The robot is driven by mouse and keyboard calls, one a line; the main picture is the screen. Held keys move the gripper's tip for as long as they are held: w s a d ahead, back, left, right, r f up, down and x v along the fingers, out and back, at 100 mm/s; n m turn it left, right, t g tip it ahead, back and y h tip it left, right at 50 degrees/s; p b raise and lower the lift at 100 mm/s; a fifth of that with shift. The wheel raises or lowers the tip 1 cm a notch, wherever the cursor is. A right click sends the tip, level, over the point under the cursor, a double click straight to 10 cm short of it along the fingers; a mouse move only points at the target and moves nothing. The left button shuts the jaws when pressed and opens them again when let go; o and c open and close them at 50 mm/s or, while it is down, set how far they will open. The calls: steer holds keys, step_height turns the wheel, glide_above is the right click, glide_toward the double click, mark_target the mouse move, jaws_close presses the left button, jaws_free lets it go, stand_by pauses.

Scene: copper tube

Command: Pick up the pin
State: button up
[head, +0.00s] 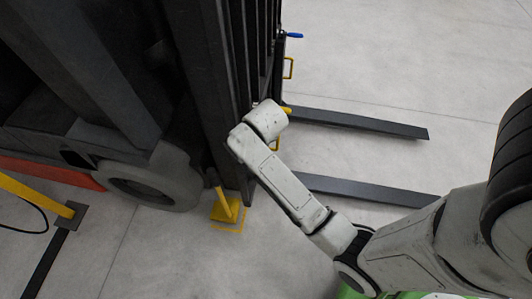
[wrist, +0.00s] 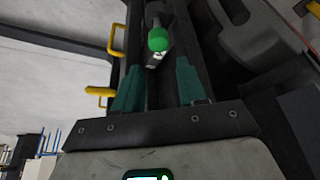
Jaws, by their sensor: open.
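In the wrist view a piece with a round green knob (wrist: 158,40) stands just beyond my fingertips; it looks like the pin. It is set against the dark frame of the lift truck. My gripper (wrist: 160,82) has two dark green fingers spread apart, with the knob in line with the gap between them and nothing held. In the head view my wrist is against the truck's mast in the picture, and it hides the fingers and the green knob. A blue-ended piece (head: 294,35) sticks out farther up the mast; I cannot tell whether it is another pin.
The dark mast (head: 215,85) rises beside my arm. Two forks (head: 355,122) reach out to the right, low over the pale floor. Yellow handles (wrist: 117,42) stick out left of the fingers. A yellow floor stand (head: 226,207) is near the wheel (head: 150,182). Open floor lies at upper right.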

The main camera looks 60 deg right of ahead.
steer(key=b+x, duration=0.1)
steer(key=x, duration=0.9)
steer(key=shift+s, duration=0.1)
steer(key=c, duration=0.7)
steer(key=shift+r, duration=0.1)
steer(key=shift+c, duration=0.2)
